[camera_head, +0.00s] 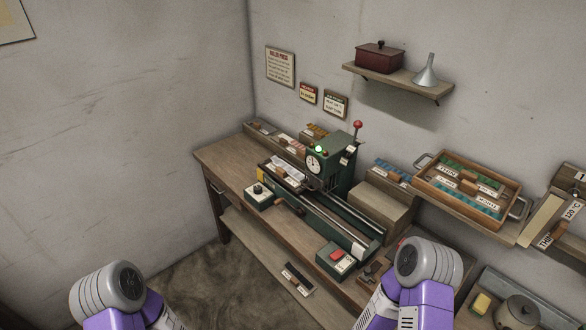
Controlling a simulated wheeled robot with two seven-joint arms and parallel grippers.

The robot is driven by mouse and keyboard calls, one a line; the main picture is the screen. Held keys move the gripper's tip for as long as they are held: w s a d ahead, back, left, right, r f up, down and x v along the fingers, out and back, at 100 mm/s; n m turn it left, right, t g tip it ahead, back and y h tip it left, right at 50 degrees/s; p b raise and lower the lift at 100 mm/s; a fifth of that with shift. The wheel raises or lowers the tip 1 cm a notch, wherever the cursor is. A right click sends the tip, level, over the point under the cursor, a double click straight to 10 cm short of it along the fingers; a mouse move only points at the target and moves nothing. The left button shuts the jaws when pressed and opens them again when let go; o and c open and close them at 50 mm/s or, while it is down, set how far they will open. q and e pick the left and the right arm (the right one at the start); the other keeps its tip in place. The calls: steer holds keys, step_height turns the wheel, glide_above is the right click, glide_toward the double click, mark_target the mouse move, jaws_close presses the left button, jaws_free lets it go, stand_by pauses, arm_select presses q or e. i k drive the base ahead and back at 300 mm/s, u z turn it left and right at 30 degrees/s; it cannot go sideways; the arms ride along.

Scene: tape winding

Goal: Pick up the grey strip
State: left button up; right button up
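I cannot single out a grey strip with certainty. A pale grey, ridged piece (289,168) lies by the dial of the green machine (341,160), too small to identify. Long grey rails (335,222) run along the machine's bed. Part of my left arm shows at the lower left and part of my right arm at the lower right, both purple and grey. Neither gripper shows, so I cannot see whether they hold anything. My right arm hides part of the bench's right end.
The wooden bench (222,162) stands against the wall. A wooden tray (516,209) with green and blue strips is at the right. A wall shelf (398,78) holds a red box (380,57) and a funnel (427,72). A dark bar (298,279) lies on the lower shelf.

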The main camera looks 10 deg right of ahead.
mark_target(294, 177)
steer(key=u, duration=0.35)
steer(key=i, duration=0.95)
steer(key=u, duration=0.35)
